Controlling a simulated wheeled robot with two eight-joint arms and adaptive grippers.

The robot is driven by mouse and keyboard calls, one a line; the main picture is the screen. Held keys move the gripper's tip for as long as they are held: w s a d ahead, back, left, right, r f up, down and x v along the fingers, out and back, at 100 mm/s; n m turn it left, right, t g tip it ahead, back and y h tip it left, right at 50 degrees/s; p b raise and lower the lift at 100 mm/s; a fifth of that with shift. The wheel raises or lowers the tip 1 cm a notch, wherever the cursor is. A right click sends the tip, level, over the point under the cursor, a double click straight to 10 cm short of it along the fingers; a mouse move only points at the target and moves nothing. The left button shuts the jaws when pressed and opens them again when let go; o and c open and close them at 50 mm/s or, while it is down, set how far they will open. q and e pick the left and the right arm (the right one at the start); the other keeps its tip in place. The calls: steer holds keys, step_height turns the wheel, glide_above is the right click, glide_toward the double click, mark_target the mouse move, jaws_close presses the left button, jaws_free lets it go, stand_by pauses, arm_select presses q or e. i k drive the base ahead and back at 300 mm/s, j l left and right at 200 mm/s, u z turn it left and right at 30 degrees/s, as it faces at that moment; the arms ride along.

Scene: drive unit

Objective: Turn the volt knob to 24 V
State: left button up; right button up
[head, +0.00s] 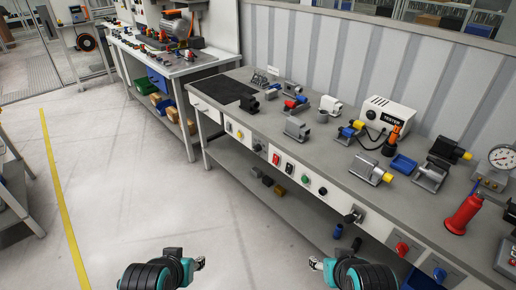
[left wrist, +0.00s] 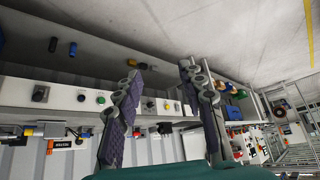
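The front panel of the right-hand workbench carries several controls, with labels too small to read, so I cannot tell which is the volt knob. There is a black knob (head: 258,147) at the left, a smaller black knob (head: 322,190) right of the green button (head: 306,178), and a large dark knob (head: 352,214) farther right. The large dark knob also shows in the left wrist view (left wrist: 40,93). My left gripper (head: 200,262) is low in front of the bench, away from the panel; its fingers (left wrist: 160,67) are apart and empty. My right gripper (head: 316,263) is nearer the bench, its opening unclear.
A red switch (head: 276,158) and red knobs (head: 402,248) share the panel. The benchtop (head: 228,112) holds motors, a tester (head: 388,118), a blue tray (head: 403,164) and a red bottle (head: 462,213). A lower shelf (head: 300,205) holds small parts. The floor (head: 120,190) left is clear.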

mark_target(257, 147)
steer(key=i+l+u, duration=0.1)
steer(key=i, duration=0.45)
steer(key=i+l+u, duration=0.1)
steer(key=i+l, duration=0.2)
steer(key=i, duration=0.2)
